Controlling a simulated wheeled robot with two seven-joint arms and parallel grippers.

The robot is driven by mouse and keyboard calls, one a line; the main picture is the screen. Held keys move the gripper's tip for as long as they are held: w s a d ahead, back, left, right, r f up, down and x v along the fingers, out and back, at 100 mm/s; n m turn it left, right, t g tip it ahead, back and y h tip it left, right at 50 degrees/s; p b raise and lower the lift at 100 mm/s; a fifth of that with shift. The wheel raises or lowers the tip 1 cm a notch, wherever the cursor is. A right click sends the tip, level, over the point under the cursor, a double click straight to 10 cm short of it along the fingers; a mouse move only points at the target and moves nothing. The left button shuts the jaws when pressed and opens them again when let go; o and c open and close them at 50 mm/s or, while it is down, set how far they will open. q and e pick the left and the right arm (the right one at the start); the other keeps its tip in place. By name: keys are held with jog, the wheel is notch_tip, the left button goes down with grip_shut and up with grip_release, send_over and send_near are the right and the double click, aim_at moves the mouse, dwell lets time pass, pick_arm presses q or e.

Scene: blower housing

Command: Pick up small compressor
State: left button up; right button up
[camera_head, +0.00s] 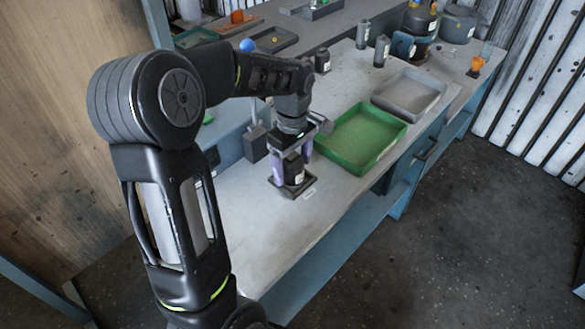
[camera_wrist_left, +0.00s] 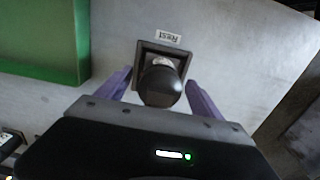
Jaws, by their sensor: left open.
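A small dark rounded object, which looks like the small compressor (camera_head: 292,170), stands on a dark square rest (camera_head: 297,189) on the bench. In the left wrist view the compressor (camera_wrist_left: 160,84) shows from above as a black dome over the square rest (camera_wrist_left: 146,52), by a label reading "Rest". My left gripper (camera_head: 291,165) points down over it, with its purple fingers on either side. In the left wrist view the open left gripper (camera_wrist_left: 160,78) has gaps between each finger and the compressor. My right gripper is not in view.
A green tray (camera_head: 370,158) lies right of the gripper, with a grey tray (camera_head: 434,98) beyond it. Several dark cylinders and a large pot-like unit (camera_head: 458,25) stand farther back. The bench front is bare (camera_head: 255,225).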

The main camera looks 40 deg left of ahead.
pick_arm(q)
jog(key=shift+c, duration=0.4)
grip_shut()
dwell(0.6)
